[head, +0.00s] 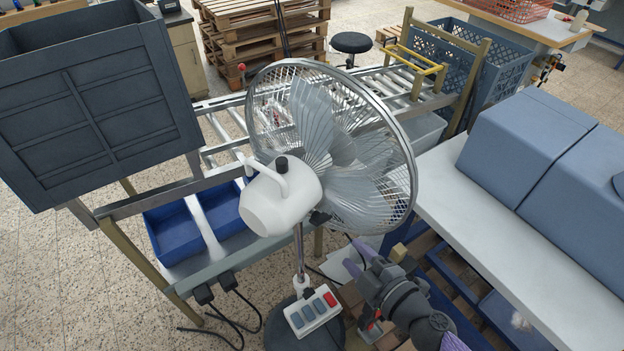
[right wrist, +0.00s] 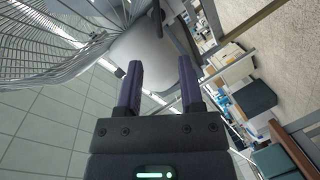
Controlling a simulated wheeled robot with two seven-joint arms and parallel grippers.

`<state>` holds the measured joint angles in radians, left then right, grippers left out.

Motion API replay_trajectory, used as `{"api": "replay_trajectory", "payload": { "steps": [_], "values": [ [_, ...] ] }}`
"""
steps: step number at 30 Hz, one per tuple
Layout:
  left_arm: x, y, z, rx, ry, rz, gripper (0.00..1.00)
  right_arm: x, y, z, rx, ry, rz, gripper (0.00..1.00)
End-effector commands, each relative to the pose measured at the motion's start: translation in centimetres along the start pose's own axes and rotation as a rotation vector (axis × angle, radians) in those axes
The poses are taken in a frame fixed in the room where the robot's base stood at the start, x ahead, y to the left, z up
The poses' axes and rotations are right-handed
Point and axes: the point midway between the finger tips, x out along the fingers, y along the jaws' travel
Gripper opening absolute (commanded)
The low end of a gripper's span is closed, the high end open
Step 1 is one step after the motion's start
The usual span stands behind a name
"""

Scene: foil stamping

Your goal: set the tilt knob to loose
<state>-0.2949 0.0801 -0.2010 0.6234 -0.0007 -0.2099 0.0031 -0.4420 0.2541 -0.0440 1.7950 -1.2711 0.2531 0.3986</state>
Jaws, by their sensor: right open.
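A pedestal fan with a white motor housing (head: 280,206) stands in the middle of the head view. A small black knob (head: 319,217), which looks like the tilt knob, sits at the housing's lower right side; its setting cannot be read. Another black knob (head: 281,162) tops the housing. My right gripper (head: 384,254) is right of and below the housing, apart from it, with purple fingers. In the right wrist view my right gripper (right wrist: 160,82) is open and empty, with the pale housing (right wrist: 147,50) beyond its fingertips. My left gripper is not in view.
The wire fan cage (head: 410,165) rises close behind the housing. A button panel (head: 312,310) sits low on the fan's stand. A white-topped bench (head: 470,225) with blue-grey boxes is at right. A roller conveyor (head: 225,125) and blue trays (head: 171,232) are at left.

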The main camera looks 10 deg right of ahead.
Motion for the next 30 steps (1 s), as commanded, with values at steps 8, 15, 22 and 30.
{"api": "replay_trajectory", "payload": {
  "steps": [8, 15, 22, 30],
  "values": [
    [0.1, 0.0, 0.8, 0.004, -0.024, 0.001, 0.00, 5.0, 0.2, -0.2, -0.010, 0.009, 0.006, 0.49],
    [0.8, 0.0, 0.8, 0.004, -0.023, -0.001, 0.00, 9.1, 0.1, -0.2, -0.009, 0.007, 0.004, 0.49],
    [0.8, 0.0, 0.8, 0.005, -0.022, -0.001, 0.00, 10.0, 0.2, -0.3, -0.009, 0.007, 0.002, 0.49],
    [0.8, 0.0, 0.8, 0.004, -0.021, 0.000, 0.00, 9.9, 0.2, -0.3, -0.009, 0.006, 0.002, 0.23]
  ]
}}
